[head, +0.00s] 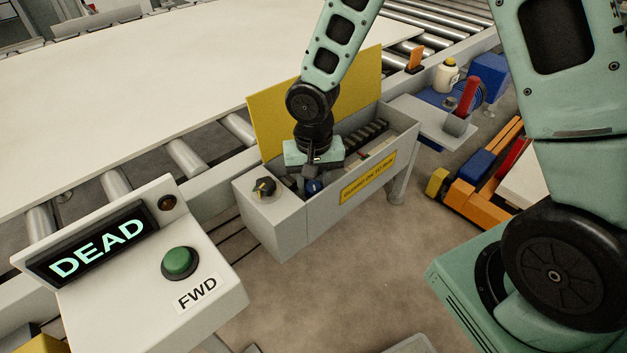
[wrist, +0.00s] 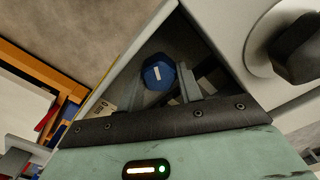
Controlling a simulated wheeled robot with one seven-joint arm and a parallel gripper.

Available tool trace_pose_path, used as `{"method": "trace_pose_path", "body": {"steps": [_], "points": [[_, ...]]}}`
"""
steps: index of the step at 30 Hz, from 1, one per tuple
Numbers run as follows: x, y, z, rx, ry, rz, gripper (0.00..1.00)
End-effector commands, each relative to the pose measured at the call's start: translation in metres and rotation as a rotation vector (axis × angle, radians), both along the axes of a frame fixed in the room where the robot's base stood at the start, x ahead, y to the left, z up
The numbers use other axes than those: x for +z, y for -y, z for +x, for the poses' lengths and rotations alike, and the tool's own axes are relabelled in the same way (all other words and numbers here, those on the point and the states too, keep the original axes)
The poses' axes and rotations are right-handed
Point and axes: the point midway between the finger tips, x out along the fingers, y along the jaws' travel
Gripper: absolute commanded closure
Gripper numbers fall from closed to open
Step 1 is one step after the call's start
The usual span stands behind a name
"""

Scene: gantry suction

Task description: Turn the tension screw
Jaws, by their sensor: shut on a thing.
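The tension screw (head: 314,187) has a blue head and sits inside the open grey box (head: 290,222), near its left end. In the wrist view the blue head (wrist: 158,73) carries a white mark and lies between the two fingers. My gripper (head: 312,178) reaches down into the box and is shut on the blue head; it also shows in the wrist view (wrist: 160,86). The screw's shank is hidden.
A black knob (head: 264,187) sits on the box's left top. A yellow panel (head: 268,115) stands behind the box. A console reads DEAD (head: 97,248), with a green button (head: 179,262) marked FWD. An orange cart (head: 478,195) stands at the right.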

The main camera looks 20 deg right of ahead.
Motion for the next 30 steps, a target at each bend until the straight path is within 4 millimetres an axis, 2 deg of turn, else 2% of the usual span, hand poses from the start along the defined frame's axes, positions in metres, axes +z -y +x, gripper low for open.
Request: {"method": "trace_pose_path", "body": {"steps": [30], "points": [[0.003,-0.0032,0.001,0.917,0.003,0.0,0.87]]}}
